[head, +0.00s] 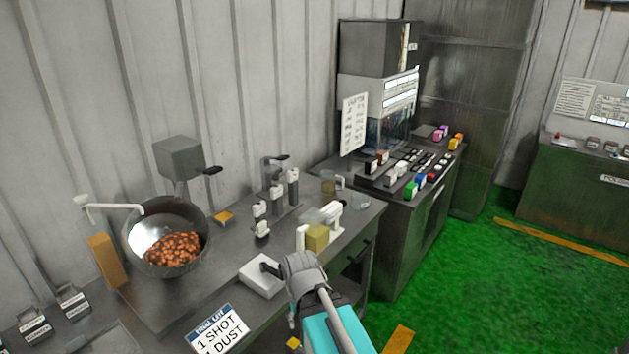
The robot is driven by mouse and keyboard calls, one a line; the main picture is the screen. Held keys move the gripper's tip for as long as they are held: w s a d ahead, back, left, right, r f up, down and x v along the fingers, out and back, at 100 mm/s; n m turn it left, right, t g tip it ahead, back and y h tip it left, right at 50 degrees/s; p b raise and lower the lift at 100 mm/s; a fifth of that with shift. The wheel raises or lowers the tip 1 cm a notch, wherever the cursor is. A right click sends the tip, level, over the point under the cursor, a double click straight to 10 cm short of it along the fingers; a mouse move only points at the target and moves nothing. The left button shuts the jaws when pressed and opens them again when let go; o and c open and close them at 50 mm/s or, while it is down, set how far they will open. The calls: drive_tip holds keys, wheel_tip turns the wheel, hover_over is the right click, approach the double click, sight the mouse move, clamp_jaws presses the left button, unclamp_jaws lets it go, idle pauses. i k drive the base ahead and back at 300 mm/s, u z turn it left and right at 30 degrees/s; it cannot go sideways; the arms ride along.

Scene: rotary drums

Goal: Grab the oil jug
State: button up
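A clear container with yellow contents (317,237) stands on the metal bench (357,232), near its front right edge. It looks like the oil jug, with white parts beside it, but it is too small to be sure. My gripper (284,268) is in front of the bench, just below and left of this container in the picture. My wrist and arm hide the bench edge there.
A metal drum (143,258) with brown pieces (173,250) stands at left. A white box (260,281) is beside my gripper. A small cup (328,186) and several white-handled fixtures stand behind. A control console (405,205) is at right; the green floor (470,290) is open.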

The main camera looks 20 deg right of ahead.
sight(328, 177)
drive_tip(key=z, duration=0.1)
drive_tip(key=i, duration=0.65)
drive_tip(key=z, duration=0.6)
drive_tip(key=i, duration=0.65)
drive_tip(key=z, duration=0.45)
drive_tip(key=k, duration=0.9)
drive_tip(key=z, duration=0.1)
drive_tip(key=i, duration=0.5)
drive_tip(key=z, duration=0.05)
